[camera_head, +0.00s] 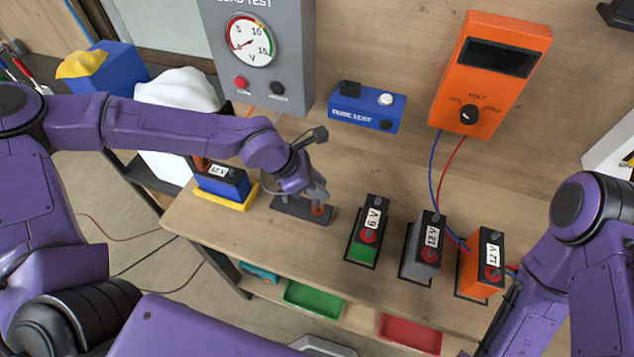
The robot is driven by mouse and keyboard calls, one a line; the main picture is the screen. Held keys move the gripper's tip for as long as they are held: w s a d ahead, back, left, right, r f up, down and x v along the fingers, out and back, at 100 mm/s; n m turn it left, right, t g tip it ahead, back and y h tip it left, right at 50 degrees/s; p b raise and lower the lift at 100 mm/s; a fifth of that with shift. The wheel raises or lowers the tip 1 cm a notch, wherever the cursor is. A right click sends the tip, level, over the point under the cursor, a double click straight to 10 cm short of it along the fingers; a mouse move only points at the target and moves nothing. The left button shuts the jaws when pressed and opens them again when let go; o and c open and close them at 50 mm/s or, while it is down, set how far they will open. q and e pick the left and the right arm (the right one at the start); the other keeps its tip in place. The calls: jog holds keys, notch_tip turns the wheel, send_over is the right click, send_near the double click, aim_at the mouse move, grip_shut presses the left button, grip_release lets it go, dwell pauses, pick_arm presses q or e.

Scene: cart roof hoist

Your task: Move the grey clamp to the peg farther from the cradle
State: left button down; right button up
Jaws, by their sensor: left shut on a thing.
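My left gripper (317,197) reaches down over a dark plate (292,208) at the middle of the bench. It is shut on a small grey piece, which looks like the grey clamp (319,190); the fingers hide part of it. A red peg-like knob (318,210) shows right under the fingertips, at the plate's right end. I cannot tell whether the clamp touches it. Any other peg on the plate is hidden by my wrist. A yellow cradle-like base (213,200) holds a blue 12 V battery (222,184), left of the plate. My right gripper is out of view.
A green 6 V battery (367,231), a grey one (424,248) and an orange one (483,265) stand right of the plate. Behind are the gauge panel (285,50), a blue fuse tester (366,108) and an orange meter (489,72). The bench's middle back is clear.

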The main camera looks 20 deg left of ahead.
pick_arm(q)
jog(key=shift+f, duration=0.15)
jog(key=c, duration=0.8)
grip_release()
jog(key=b+v, duration=0.1)
jog(key=v, duration=0.9)
jog(key=shift+r, duration=0.25)
jog(key=shift+s+a, duration=0.1)
jog(key=shift+a, duration=0.05)
